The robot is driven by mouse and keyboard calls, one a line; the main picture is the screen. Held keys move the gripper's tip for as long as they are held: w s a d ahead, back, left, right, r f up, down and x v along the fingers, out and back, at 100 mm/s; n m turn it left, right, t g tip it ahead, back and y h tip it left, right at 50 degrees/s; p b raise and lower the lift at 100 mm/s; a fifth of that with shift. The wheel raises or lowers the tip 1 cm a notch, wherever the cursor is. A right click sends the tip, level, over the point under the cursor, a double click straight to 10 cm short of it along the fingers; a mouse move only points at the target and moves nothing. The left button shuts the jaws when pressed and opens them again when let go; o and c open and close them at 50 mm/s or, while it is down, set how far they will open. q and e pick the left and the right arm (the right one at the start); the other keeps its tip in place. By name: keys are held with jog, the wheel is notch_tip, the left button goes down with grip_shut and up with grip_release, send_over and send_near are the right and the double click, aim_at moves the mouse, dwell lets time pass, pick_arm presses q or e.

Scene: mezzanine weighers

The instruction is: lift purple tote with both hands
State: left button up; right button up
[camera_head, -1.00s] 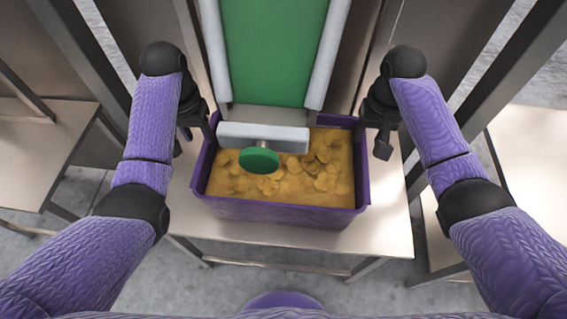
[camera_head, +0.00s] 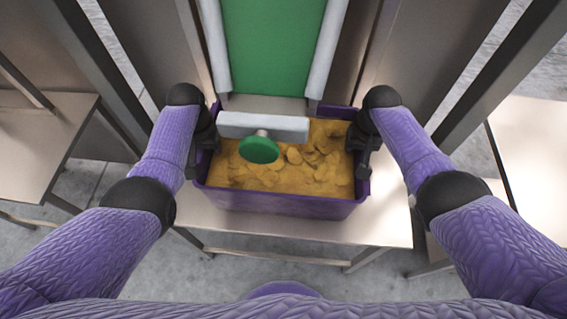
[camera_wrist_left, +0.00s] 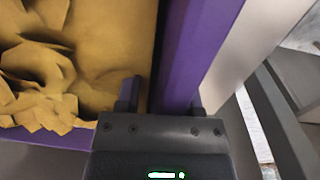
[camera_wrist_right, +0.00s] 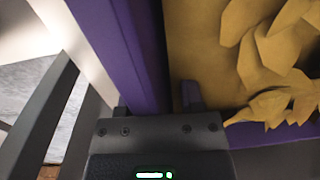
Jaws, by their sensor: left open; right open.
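The purple tote (camera_head: 285,205) stands on a metal table, filled with yellow chip-like pieces (camera_head: 270,175). My left gripper (camera_head: 200,162) is at the tote's left wall. In the left wrist view its open fingers (camera_wrist_left: 163,95) stand on either side of the purple wall (camera_wrist_left: 205,40), one inside the tote and one outside. My right gripper (camera_head: 362,160) is at the right wall. In the right wrist view its open fingers (camera_wrist_right: 157,100) likewise straddle the purple wall (camera_wrist_right: 122,45). Whether the fingers touch the walls cannot be told.
A green conveyor belt (camera_head: 272,50) with grey rails ends above the tote's back. A grey bar and a green round knob (camera_head: 259,150) overhang the tote. The bare tabletop (camera_head: 385,215) shows around the tote. Other metal tables stand left (camera_head: 40,150) and right (camera_head: 530,150).

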pick_arm(q)
jog(key=shift+c, duration=0.3)
pick_arm(e)
jog(key=shift+c, duration=0.3)
pick_arm(q)
grip_shut()
pick_arm(e)
jog(key=shift+a, duration=0.1)
grip_shut()
pick_arm(q)
jog(key=shift+d, duration=0.1)
